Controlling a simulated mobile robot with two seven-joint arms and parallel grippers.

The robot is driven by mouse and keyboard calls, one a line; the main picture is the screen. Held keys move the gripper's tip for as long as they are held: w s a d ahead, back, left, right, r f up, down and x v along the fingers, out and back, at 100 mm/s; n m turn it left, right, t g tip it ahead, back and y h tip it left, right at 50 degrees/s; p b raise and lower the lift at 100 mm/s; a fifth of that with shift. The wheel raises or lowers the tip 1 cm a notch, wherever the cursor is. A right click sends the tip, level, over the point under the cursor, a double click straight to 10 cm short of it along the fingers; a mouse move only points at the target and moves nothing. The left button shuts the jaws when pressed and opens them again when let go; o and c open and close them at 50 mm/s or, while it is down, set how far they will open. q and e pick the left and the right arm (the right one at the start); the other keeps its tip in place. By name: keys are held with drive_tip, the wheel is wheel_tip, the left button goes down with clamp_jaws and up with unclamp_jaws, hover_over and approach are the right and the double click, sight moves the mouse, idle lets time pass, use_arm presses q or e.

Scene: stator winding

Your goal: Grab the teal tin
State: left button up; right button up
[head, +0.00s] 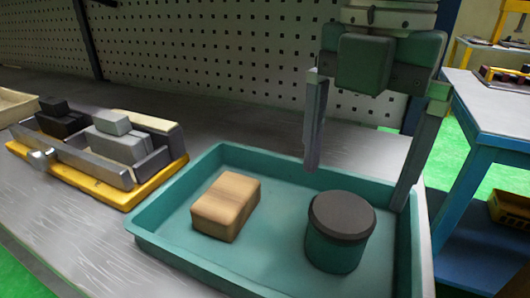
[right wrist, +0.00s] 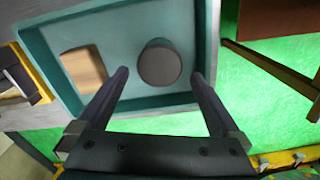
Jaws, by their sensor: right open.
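The teal tin (head: 335,250) is a short upright cylinder with a dark grey lid. It stands in the right part of a teal tray (head: 178,252). In the right wrist view the tin (right wrist: 159,64) shows its lid from above, just beyond and between the fingertips. My right gripper (head: 355,185) is open and empty, above and behind the tin in the head view, with its fingers pointing down. In the right wrist view the right gripper (right wrist: 160,75) shows both fingers spread wide. My left gripper is not in view.
A wooden block (head: 226,206) lies in the tray, left of the tin. A yellow-based fixture (head: 100,190) with grey and black parts stands left of the tray on the grey bench (head: 50,235). A perforated panel (head: 220,50) rises behind. A blue table (head: 490,110) is at right.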

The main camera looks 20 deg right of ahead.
sight(344, 209)
wheel_tip(344, 209, down, 2)
drive_tip(key=shift+w+f, duration=0.1)
wheel_tip(344, 209, down, 5)
drive_tip(key=shift+a+f+b, duration=0.1)
drive_tip(key=shift+f+b, duration=0.05)
drive_tip(key=shift+b, duration=0.65)
drive_tip(key=shift+s, duration=0.2)
drive_tip(key=c, duration=1.5)
drive_tip(key=shift+c, duration=0.2)
